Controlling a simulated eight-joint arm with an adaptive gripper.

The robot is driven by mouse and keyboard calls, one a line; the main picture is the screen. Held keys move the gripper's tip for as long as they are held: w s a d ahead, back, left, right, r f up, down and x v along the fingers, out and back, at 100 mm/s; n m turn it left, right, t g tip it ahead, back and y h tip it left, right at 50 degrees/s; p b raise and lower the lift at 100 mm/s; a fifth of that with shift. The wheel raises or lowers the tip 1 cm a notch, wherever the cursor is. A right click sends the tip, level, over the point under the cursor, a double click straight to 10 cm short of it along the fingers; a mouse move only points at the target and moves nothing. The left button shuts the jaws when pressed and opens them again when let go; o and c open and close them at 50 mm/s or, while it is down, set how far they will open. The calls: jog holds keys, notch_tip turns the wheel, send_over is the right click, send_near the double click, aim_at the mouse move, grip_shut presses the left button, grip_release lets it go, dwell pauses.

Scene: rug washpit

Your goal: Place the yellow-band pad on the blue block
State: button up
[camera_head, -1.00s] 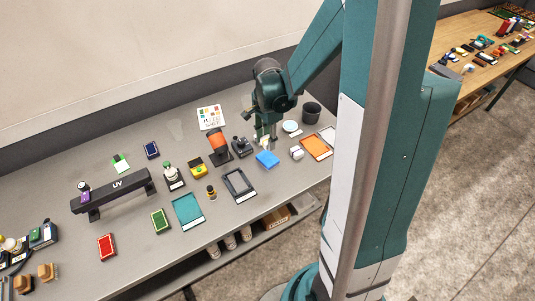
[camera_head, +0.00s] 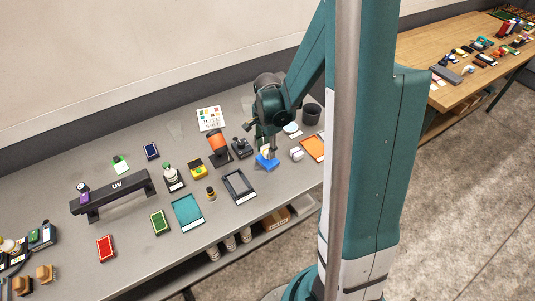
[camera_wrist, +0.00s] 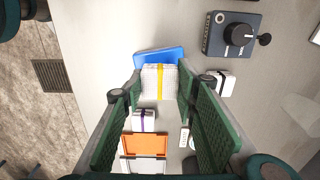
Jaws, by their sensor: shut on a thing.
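The yellow-band pad (camera_wrist: 160,82) is a white block with a yellow stripe, between my fingertips in the wrist view. My gripper (camera_wrist: 160,92) is shut on it; it also shows over the blue block in the head view (camera_head: 266,149). The blue block (camera_head: 267,163) lies on the grey bench below my gripper, partly hidden by it. In the wrist view the blue block (camera_wrist: 150,56) shows beyond the pad, which covers part of it. I cannot tell whether pad and block touch.
A purple-band white pad (camera_wrist: 143,121) and an orange-topped tray (camera_wrist: 145,145) lie nearby. A dark device with a knob (camera_wrist: 230,35) and another white pad (camera_wrist: 225,84) stand to the right in the wrist view. A dark frame tray (camera_head: 239,186) lies left of the block.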

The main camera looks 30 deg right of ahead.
aim_at(267, 154)
jog(key=shift+f, duration=1.5)
jog(key=shift+f+b, duration=0.15)
jog(key=shift+b, duration=0.15)
jog(key=o, duration=0.8)
jog(key=shift+c, duration=0.2)
jog(key=shift+r, duration=0.2)
jog(key=shift+r+p, duration=0.7)
jog(key=shift+r, duration=5.25)
jog(key=shift+r, duration=0.1)
